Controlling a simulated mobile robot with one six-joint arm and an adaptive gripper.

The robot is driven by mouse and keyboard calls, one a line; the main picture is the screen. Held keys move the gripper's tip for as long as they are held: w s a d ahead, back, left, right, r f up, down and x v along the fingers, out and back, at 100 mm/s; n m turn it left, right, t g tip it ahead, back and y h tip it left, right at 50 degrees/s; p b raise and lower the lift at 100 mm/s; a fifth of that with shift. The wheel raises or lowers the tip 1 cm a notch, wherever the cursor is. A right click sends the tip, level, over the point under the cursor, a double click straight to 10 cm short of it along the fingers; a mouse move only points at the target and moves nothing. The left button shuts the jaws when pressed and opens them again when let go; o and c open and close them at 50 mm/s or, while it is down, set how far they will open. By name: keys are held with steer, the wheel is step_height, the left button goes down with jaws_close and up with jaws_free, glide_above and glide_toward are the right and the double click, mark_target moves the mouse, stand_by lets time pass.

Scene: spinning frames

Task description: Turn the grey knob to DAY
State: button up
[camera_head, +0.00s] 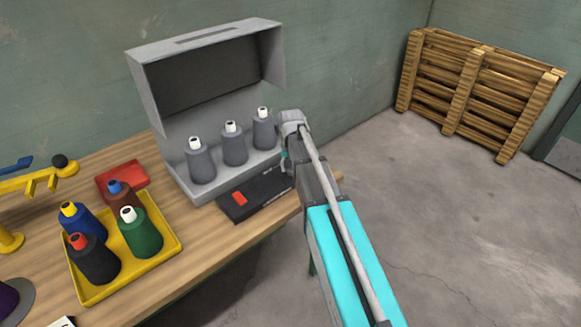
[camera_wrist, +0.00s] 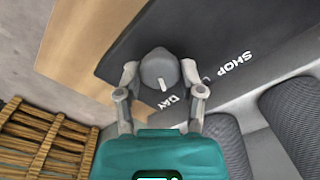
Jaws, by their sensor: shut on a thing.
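The grey knob (camera_wrist: 158,66) sits on the black panel (camera_wrist: 225,30) in the wrist view. A white pointer line on it points down the picture and slightly right, towards the word DAY (camera_wrist: 175,103). SHOP (camera_wrist: 235,64) is printed further right. My gripper (camera_wrist: 160,74) has one finger on each side of the knob and is shut on it. In the head view the panel (camera_head: 262,200) lies at the bench's front edge. The knob is hidden there behind my arm.
A grey hooded rack (camera_head: 205,45) with three grey cones (camera_head: 234,145) stands behind the panel. A red switch (camera_head: 239,198) is on the panel. A yellow tray (camera_head: 172,245) of coloured cones is at left. Pallets (camera_head: 480,90) lean on the far wall.

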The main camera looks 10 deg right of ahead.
steer(key=shift+s+m, duration=0.1)
steer(key=shift+m, duration=0.4)
steer(key=o, duration=1.2)
steer(key=shift+c, duration=0.2)
steer(key=shift+n, duration=0.3)
